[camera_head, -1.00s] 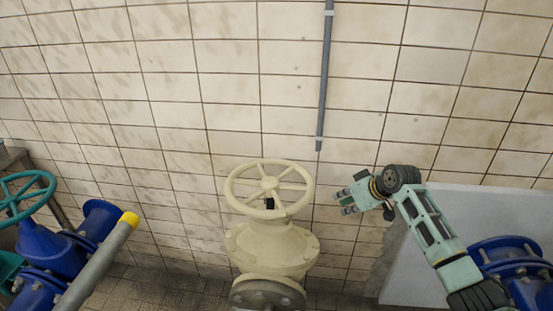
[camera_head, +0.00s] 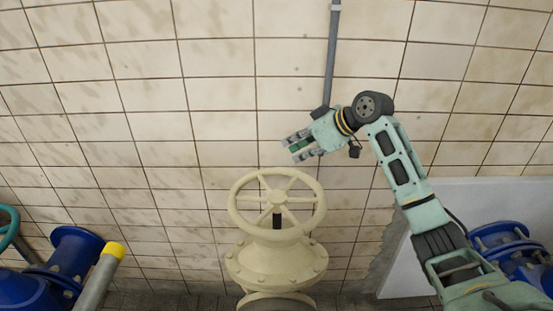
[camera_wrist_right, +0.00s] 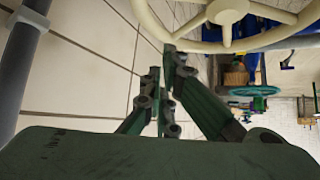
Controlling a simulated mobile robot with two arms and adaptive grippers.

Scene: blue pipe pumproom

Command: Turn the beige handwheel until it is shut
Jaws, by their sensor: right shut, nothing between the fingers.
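The beige handwheel (camera_head: 277,196) sits level on top of a beige valve body (camera_head: 276,262) in the middle of the head view. It has a round rim and several spokes, and a dark stem shows below its hub. My right gripper (camera_head: 291,149) is just above and behind the right part of the rim, pointing left. It is shut and empty, and appears apart from the wheel. In the right wrist view the gripper fingers (camera_wrist_right: 165,80) are just below the beige rim, and the wheel hub (camera_wrist_right: 226,11) shows at the top. My left gripper is not in view.
A tiled wall (camera_head: 130,110) stands behind, with a grey vertical pipe (camera_head: 332,60) near my right wrist. Blue pipework (camera_head: 72,252) and a grey pipe with a yellow end (camera_head: 114,249) are at left. More blue pipework (camera_head: 502,240) and a pale panel (camera_head: 405,272) are at right.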

